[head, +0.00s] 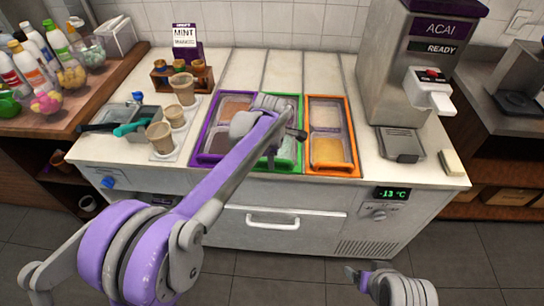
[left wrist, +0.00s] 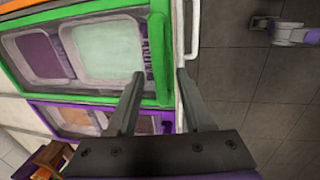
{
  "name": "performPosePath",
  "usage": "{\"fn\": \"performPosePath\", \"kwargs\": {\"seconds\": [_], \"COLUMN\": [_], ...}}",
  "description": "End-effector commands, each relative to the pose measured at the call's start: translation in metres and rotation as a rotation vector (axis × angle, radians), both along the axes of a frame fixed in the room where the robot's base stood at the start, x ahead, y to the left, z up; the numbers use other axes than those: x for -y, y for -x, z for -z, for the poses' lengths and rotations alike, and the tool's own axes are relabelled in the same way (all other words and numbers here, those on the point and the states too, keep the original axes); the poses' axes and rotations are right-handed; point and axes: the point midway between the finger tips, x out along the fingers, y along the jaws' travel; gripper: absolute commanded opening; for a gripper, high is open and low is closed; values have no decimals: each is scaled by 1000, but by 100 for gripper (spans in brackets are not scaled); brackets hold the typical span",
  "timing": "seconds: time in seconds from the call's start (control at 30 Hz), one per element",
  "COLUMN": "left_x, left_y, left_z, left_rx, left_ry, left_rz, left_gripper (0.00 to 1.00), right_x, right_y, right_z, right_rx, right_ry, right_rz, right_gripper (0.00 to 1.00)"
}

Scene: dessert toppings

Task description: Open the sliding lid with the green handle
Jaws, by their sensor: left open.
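The green-framed lid (head: 299,108) lies in the counter top between a purple-framed section and an orange-framed one. My left arm hides much of it in the head view.
The purple-framed section (head: 203,128) and the orange-framed section (head: 313,98) flank the green one. A white bar handle (head: 273,222) is on the counter front. Cups (head: 160,138) stand left, an acai machine (head: 400,70) right. The floor in front is clear.

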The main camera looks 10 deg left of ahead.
Motion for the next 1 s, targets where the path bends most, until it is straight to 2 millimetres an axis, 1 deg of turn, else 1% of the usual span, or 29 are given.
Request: {"fn": "performPosePath", "kwargs": {"seconds": [0.2,0.23,0.37,0.4,0.47,0.5,1.0], "left_x": [0,0,0,0,0,0,0], "left_y": [0,0,0,0,0,0,0], "left_z": [0,0,0,0,0,0,0], "left_rx": [0,0,0,0,0,0,0], "left_ry": [0,0,0,0,0,0,0], "left_rz": [0,0,0,0,0,0,0], "left_gripper": [51,49,26,18,8,0,0], "right_x": [0,0,0,0,0,0,0], "right_y": [0,0,0,0,0,0,0], "right_z": [0,0,0,0,0,0,0], "right_rx": [0,0,0,0,0,0,0], "right_ry": [0,0,0,0,0,0,0], "right_rz": [0,0,0,0,0,0,0], "right_gripper": [85,85,85,85,85,85,85]}}
